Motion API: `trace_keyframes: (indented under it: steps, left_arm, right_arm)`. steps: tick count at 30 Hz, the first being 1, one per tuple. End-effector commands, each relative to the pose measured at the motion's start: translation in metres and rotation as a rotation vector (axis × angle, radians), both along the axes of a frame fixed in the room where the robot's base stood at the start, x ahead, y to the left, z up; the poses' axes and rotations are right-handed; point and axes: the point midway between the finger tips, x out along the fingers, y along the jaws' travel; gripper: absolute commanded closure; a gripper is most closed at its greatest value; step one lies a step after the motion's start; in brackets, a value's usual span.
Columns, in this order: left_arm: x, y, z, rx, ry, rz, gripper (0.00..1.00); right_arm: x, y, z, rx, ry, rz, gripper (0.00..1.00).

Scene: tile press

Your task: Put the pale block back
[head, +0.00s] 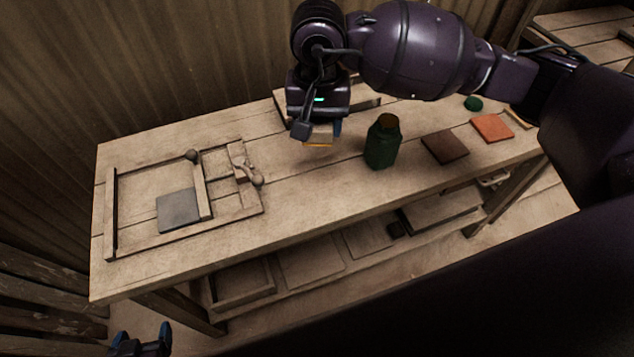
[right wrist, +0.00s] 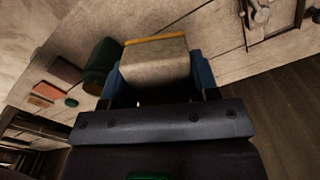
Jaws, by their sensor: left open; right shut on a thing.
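My right gripper (head: 319,133) is above the far middle of the workbench, shut on the pale block. In the head view, the block (head: 319,139) shows only in part below the gripper, with a yellow-orange lower edge. In the right wrist view, the pale block (right wrist: 155,68) sits between the blue fingers of my right gripper (right wrist: 157,82), its yellow-orange strip at the far edge. My left gripper (head: 141,343) is open and empty, low at the bottom left, off the front of the bench.
The bench (head: 290,205) holds a wooden frame (head: 111,215) with a grey tile (head: 178,211) and a lever clamp (head: 247,172). A green jar (head: 383,145), brown tile (head: 445,147), orange tile (head: 492,127) and green lid (head: 473,103) stand right. A wooden tray (head: 371,101) is partly hidden behind my right gripper.

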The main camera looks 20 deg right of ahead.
Motion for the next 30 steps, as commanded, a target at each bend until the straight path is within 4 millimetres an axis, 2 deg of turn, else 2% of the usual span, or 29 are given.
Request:
trace_keyframes:
  steps: [1,3,15,18,26,30]
  left_arm:
    - [-0.001,0.0,-0.001,0.0,0.002,0.0,0.22]
    - [-0.001,0.0,-0.002,0.0,0.003,0.0,0.22]
    - [-0.001,-0.001,-0.005,0.0,0.005,0.0,0.22]
    - [0.0,-0.001,-0.005,0.0,0.002,-0.002,0.22]
    - [0.001,-0.001,-0.006,0.001,0.001,-0.004,0.22]
    - [0.0,-0.001,-0.01,0.001,0.007,-0.004,0.22]
  right_arm:
    - [-0.001,0.0,-0.014,0.001,0.006,-0.002,0.67]
    - [-0.001,0.0,-0.029,0.001,0.005,-0.002,0.67]
    - [-0.001,0.0,-0.112,0.0,0.004,-0.002,0.67]
    - [0.0,0.0,-0.124,0.002,0.002,0.001,0.67]
    - [0.0,0.0,-0.138,0.0,0.002,-0.001,0.67]
    - [0.0,0.0,-0.158,0.001,0.004,0.0,0.67]
